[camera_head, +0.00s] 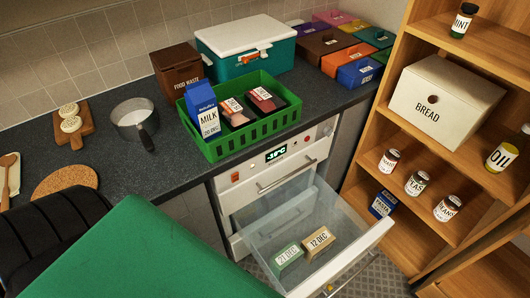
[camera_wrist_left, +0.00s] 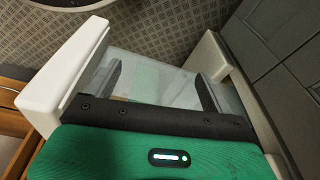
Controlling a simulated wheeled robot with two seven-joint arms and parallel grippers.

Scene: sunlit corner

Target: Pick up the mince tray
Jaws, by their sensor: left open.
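Two dark trays with pale-pink labels lie side by side in the green basket (camera_head: 222,150) on the counter: a left tray (camera_head: 238,118) and a right tray (camera_head: 267,103). Their labels are too small to read, so I cannot tell which is the mince tray. A blue and white milk carton (camera_head: 205,115) stands at the basket's left end. My left gripper (camera_wrist_left: 160,78) shows in the left wrist view, its two dark fingers apart with nothing held between them. In the head view its fingers are not visible. My right gripper is not in view.
The freezer drawer (camera_head: 372,240) is pulled out below the counter, holding two dated boxes (camera_head: 288,256) (camera_head: 318,241). A saucepan (camera_head: 132,115), food-waste bin (camera_head: 178,72) and cool box (camera_head: 245,65) stand around the basket. A wooden shelf (camera_head: 425,145) rises at the right.

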